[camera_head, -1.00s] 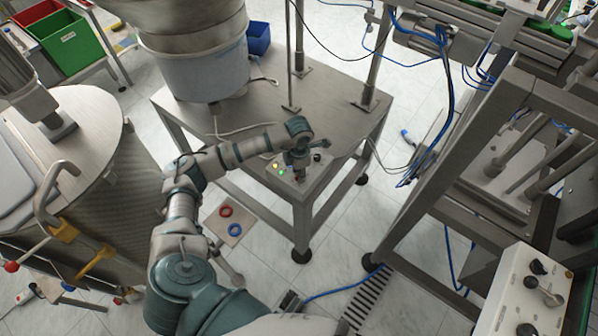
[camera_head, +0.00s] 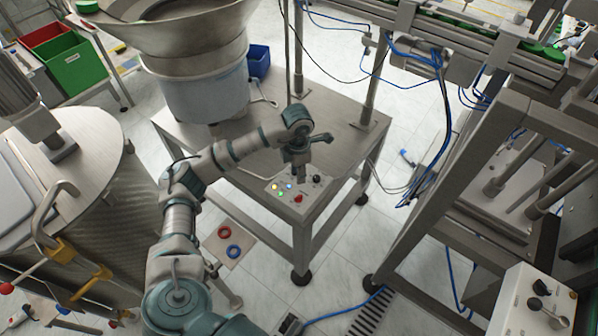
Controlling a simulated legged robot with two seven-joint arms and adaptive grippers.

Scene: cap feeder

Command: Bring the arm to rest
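My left arm comes in from the bottom left and reaches over the metal table (camera_head: 340,95). My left gripper (camera_head: 300,176) points down just above the control box (camera_head: 276,197) at the table's front corner. Its fingers are small and partly hidden by the wrist, so I cannot tell whether they are open or shut. The box shows lit yellow and blue-white buttons, a red button (camera_head: 298,198) and a black knob (camera_head: 316,179). My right gripper is not in view.
A large feeder bowl (camera_head: 195,85) stands on the table. A round metal vessel (camera_head: 95,150) is on the left and a metal frame (camera_head: 470,150) on the right. Another control panel (camera_head: 535,305) is at bottom right.

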